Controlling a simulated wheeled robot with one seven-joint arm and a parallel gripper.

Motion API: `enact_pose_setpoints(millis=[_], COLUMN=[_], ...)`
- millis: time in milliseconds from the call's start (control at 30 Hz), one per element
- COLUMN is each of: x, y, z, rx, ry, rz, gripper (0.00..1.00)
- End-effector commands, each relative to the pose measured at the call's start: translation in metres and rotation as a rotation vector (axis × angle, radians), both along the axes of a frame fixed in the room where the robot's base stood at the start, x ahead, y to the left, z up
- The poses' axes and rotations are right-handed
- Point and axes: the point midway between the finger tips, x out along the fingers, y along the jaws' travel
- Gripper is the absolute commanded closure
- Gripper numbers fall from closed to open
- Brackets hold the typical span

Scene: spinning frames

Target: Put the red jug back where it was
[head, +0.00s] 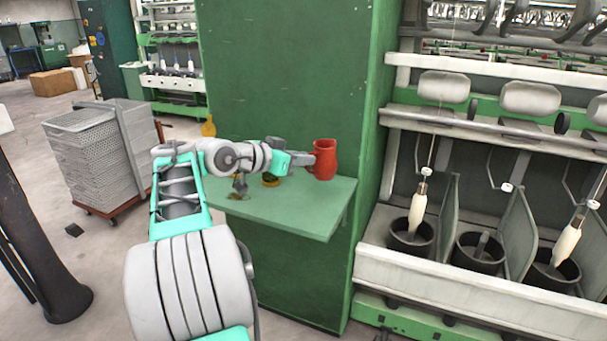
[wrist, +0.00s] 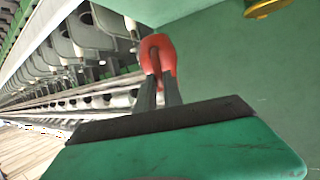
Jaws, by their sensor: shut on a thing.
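The red jug (head: 325,160) stands upright over the right part of the green shelf (head: 300,212). Whether its base touches the shelf or hangs just above it, I cannot tell. My gripper (head: 311,160) reaches in from the left and is shut on the jug's left side. In the wrist view the jug (wrist: 157,47) shows at the tips of my two dark fingers (wrist: 158,78), which are close together on it.
A small dark and yellow item (head: 270,180) sits on the shelf left of the jug, and a yellow item (head: 208,128) stands farther left. A tall green panel (head: 285,70) rises behind the shelf. The spinning machine (head: 470,270) is at right. Stacked grey crates (head: 90,160) stand at left.

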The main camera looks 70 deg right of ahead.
Motion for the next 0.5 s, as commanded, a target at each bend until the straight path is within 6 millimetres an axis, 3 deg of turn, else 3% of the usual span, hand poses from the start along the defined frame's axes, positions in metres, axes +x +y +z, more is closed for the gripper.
enact_pose_setpoints(millis=[100, 333, 500], x=[0.005, 0.011, 0.011], y=[-0.017, -0.033, -0.033], z=[-0.021, -0.042, -0.069], rx=[0.0, 0.001, -0.001], ry=[0.003, 0.001, 0.0], rz=[-0.001, -0.001, 0.0], gripper=[1.0, 1.0, 1.0])
